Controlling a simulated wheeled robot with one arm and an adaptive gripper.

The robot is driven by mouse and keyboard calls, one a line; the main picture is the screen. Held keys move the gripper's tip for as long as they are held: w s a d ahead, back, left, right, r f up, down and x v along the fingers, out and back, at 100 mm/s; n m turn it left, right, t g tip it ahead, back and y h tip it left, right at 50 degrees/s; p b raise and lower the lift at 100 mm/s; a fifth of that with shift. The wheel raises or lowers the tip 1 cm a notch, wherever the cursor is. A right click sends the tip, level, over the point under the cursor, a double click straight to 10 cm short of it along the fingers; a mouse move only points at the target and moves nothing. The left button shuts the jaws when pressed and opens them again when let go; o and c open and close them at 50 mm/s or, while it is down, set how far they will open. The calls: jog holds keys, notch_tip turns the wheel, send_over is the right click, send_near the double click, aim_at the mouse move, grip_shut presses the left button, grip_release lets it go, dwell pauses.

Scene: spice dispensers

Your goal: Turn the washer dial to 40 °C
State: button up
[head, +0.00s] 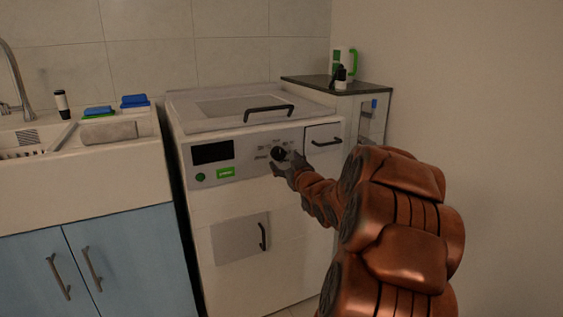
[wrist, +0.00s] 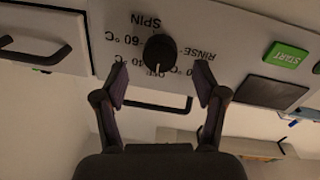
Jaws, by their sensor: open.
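The washer (head: 245,220) is white, with a control panel on its upper front. Its black round dial (wrist: 160,52) is in the wrist view, which shows the panel upside down, and also in the head view (head: 279,153). A pale mark on the dial points down in the wrist picture, towards a label that looks like OFF. SPIN, RINSE and several °C labels ring it; some are partly hidden or too small to read surely. My gripper (wrist: 161,84) is open, with one finger on each side of the dial's lower area in that picture. I cannot tell whether it touches.
A green START button (wrist: 286,58) and a dark display (head: 210,153) are on the panel. A drawer with a black handle (head: 327,142) is to the right. The lid handle (head: 268,110) juts out above. A sink cabinet (head: 80,215) stands left, a wall right.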

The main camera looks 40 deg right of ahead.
aim_at(280, 156)
jog(key=x, duration=0.3)
jog(key=shift+f, duration=0.15)
jog(key=shift+w+d+b, duration=0.15)
jog(key=shift+w+b, duration=0.2)
jog(key=shift+w, duration=0.05)
jog(key=c, duration=1.2)
jog(key=shift+o, duration=0.2)
